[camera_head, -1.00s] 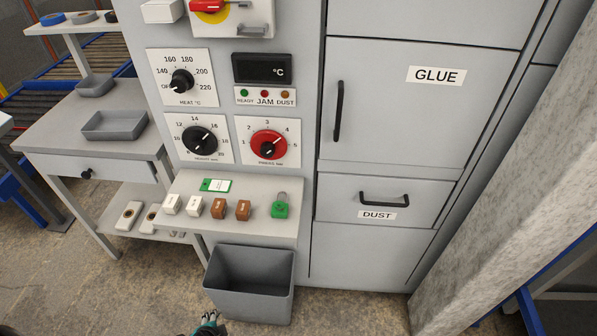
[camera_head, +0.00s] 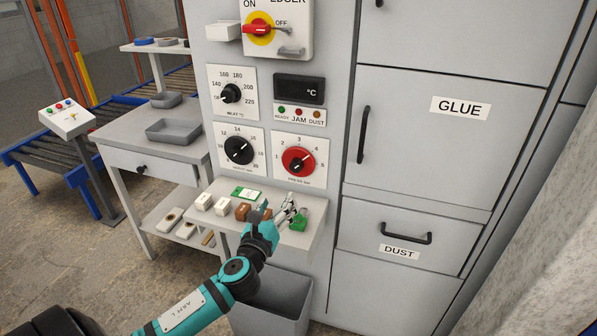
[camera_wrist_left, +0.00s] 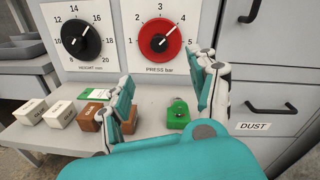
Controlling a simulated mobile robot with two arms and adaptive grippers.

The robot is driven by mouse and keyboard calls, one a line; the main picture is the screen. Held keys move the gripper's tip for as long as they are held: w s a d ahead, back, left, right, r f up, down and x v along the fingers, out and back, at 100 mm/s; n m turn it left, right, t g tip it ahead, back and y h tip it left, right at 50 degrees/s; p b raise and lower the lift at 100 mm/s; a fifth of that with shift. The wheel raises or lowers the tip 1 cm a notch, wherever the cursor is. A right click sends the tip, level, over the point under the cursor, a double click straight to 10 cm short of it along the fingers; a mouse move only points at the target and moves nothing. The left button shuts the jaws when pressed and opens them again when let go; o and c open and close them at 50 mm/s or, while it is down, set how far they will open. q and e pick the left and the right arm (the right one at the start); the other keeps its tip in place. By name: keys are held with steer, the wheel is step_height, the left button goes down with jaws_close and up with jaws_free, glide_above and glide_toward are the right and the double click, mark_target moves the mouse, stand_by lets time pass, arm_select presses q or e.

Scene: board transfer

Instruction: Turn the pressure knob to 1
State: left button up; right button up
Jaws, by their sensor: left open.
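The pressure knob (camera_head: 299,160) is a red disc with a black grip on a white plate marked "PRESS bar". In the left wrist view the knob (camera_wrist_left: 160,40) has its white pointer aimed up and right, towards about 4. My left gripper (camera_head: 278,208) is in front of the panel's small shelf, below the knob and apart from it. In the left wrist view its two fingers (camera_wrist_left: 165,85) are spread, with nothing between them touching; the knob shows beyond and above the gap. My right gripper is not in view.
The height knob (camera_head: 239,150) is left of the pressure knob, the heat knob (camera_head: 231,94) above that. The shelf (camera_head: 313,222) holds white and brown blocks, a green tag and a green padlock (camera_wrist_left: 178,114). A grey bin (camera_head: 285,300) stands below. Drawer handle (camera_head: 406,238) protrudes at right.

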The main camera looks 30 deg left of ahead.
mark_target(295, 168)
arm_select(q)
steer(key=x, duration=1.6)
steer(key=shift+w+a+f, duration=0.15)
steer(key=shift+w+a, duration=0.05)
steer(key=shift+w, duration=0.1)
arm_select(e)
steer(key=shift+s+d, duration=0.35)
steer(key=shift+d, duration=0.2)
arm_select(q)
steer(key=c, duration=1.1)
steer(key=shift+c, duration=0.2)
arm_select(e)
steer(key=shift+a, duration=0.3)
